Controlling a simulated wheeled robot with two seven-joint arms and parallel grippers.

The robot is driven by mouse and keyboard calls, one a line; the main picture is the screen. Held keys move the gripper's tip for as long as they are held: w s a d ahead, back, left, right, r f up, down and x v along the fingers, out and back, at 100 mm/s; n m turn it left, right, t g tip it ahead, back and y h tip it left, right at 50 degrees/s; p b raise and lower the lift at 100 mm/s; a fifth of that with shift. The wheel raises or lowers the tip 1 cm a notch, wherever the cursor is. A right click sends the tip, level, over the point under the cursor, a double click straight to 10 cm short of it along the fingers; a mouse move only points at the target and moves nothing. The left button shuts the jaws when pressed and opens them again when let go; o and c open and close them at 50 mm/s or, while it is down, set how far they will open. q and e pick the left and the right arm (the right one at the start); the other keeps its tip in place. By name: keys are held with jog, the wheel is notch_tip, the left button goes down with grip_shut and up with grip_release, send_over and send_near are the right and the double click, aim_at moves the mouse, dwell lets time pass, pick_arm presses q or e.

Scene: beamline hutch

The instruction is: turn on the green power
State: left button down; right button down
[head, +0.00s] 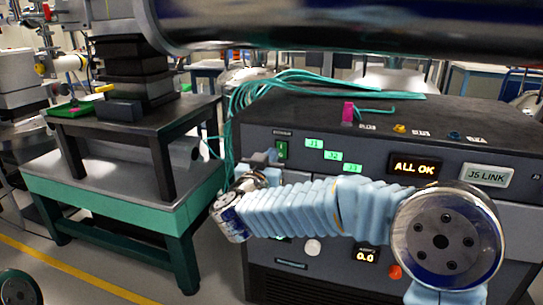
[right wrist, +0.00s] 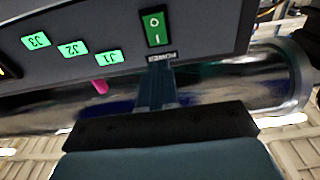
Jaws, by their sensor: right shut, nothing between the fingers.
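The green power switch (head: 281,150) is on the front panel of the dark cabinet (head: 440,120), at its upper left. In the right wrist view the switch (right wrist: 154,26) shows large and upside down, green with white O and I marks, next to a POWER label (right wrist: 161,57). My right gripper (head: 264,158) is in front of the panel, just left of the switch in the head view. In the wrist view its fingers (right wrist: 157,75) are shut and empty, with tips by the POWER label. I cannot tell whether they touch the panel. My left gripper is not in view.
Green tags J1 (head: 314,142), J2 (head: 333,155) and J3 (head: 352,168) sit right of the switch. An ALL OK display (head: 414,167) is lit. Green cables (head: 250,95) and a pink plug (head: 348,112) are on top. A green-framed table (head: 110,205) stands left.

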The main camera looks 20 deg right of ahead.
jog(key=r+v, duration=0.1)
jog(key=v, duration=0.7)
jog(key=shift+s+r, duration=0.15)
jog(key=shift+r, duration=0.2)
jog(key=w+a+f+n+y, duration=0.1)
jog(key=w+f+n+y, duration=0.2)
jog(key=f, duration=0.7)
jog(key=w+a+f+n+y, duration=0.1)
jog(key=w+f+n+y, duration=0.2)
jog(key=f, duration=0.7)
notch_tip(320, 180, down, 15)
jog(key=s+g+y, duration=0.3)
jog(key=g+y, duration=0.1)
jog(key=y, duration=0.1)
jog(key=s+f+g+y, duration=0.1)
jog(key=s+f+g, duration=0.4)
jog(key=s+f, duration=0.5)
jog(key=s+f+m+g+y, duration=0.1)
jog(key=s+f+g, duration=0.4)
jog(key=s+f, duration=0.5)
jog(key=s+y, duration=0.1)
jog(key=s, duration=0.3)
jog(key=shift+s+g+y, duration=0.3)
jog(key=shift+s+g, duration=0.1)
jog(key=shift+f, duration=0.1)
